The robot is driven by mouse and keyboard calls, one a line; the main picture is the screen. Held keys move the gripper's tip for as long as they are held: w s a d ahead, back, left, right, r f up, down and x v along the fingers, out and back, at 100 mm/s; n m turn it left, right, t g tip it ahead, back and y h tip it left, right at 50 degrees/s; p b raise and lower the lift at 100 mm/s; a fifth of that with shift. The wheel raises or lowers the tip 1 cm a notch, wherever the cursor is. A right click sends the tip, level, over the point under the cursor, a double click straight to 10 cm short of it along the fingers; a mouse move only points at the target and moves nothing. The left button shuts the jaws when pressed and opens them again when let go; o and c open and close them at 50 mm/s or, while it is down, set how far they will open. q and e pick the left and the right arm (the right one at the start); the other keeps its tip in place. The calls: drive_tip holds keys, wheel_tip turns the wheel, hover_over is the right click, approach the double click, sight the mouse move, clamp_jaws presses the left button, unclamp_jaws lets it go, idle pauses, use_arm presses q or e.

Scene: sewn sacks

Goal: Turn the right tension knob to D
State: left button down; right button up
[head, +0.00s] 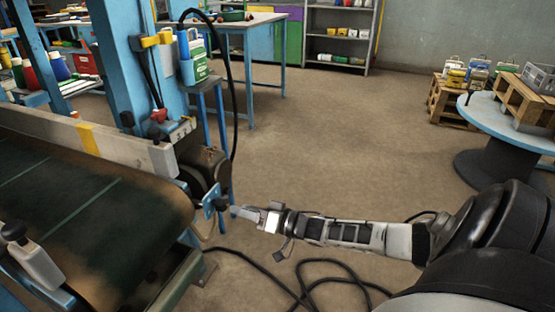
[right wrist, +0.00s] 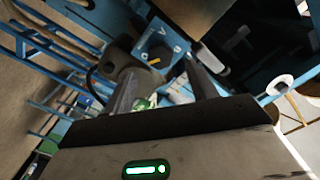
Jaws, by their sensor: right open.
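The right tension knob (head: 221,203) is a small dark knob in front of a blue plate (head: 208,197) at the near right corner of the conveyor. My right gripper (head: 236,211) reaches in from the right, with its fingertips close to the knob. In the right wrist view the open fingers (right wrist: 160,92) point toward the dark knob (right wrist: 150,52), which carries a yellow mark. The blue plate (right wrist: 158,36) behind it has pale letters, too small to read surely. I cannot tell whether the fingers touch the knob. My left gripper is not in view.
The conveyor belt (head: 90,220) fills the left, with a pale side rail (head: 95,138) behind it. A blue post (head: 125,65) stands beyond. Black cable (head: 330,262) lies on the floor below my right arm. A round table (head: 510,125) stands at the right. The middle floor is clear.

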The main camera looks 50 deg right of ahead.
drive_tip(key=p+v, duration=0.1)
drive_tip(key=v, duration=1)
